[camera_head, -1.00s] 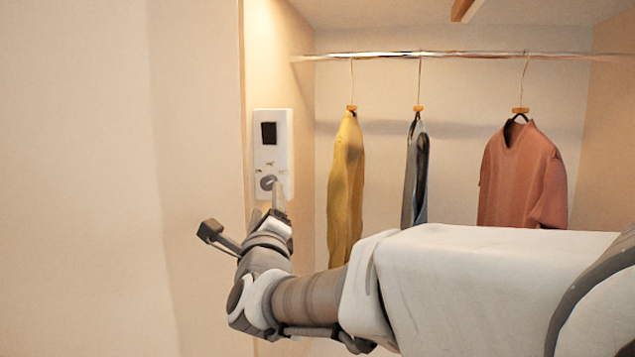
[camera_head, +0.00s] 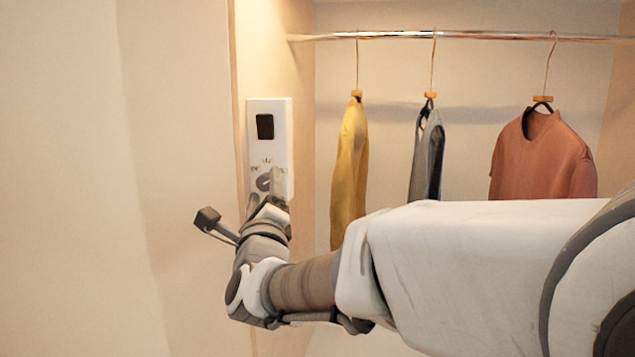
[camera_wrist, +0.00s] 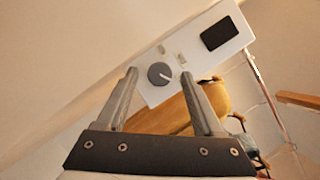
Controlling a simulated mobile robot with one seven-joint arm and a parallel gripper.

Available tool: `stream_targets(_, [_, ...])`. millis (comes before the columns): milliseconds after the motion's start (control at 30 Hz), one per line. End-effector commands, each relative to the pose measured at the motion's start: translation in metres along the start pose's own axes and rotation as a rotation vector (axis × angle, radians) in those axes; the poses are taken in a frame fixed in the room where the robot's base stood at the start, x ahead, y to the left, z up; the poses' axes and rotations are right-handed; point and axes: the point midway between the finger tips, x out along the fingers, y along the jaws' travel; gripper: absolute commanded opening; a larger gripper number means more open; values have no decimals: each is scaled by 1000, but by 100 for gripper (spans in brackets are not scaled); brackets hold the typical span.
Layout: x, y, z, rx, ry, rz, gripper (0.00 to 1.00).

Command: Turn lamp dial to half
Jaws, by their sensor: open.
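A white wall panel (camera_head: 281,142) with a dark square screen (camera_head: 265,127) is fixed on the closet's side wall. Its grey round dial (camera_head: 264,182) sits low on the panel, partly covered by my gripper in the head view. In the wrist view the dial (camera_wrist: 159,74) shows whole, with a pale pointer mark and small labels around it. My gripper (camera_wrist: 160,85) is open and empty. Its two fingers point at the panel, one on each side of the dial in the picture. I cannot tell whether they touch it.
A metal rail (camera_head: 460,35) crosses the closet above. A yellow garment (camera_head: 349,165), a grey garment (camera_head: 425,155) and an orange shirt (camera_head: 540,160) hang from it, right of the panel. The plain wall (camera_head: 90,150) at left is clear.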

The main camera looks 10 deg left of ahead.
Motion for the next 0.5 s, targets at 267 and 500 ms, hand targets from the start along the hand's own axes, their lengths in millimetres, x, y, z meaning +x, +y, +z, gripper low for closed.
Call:
stream_targets(267, [0, 0, 0, 0, 0, 1, 69])
stream_targets(500, [0, 0, 0, 0, 0, 0, 49])
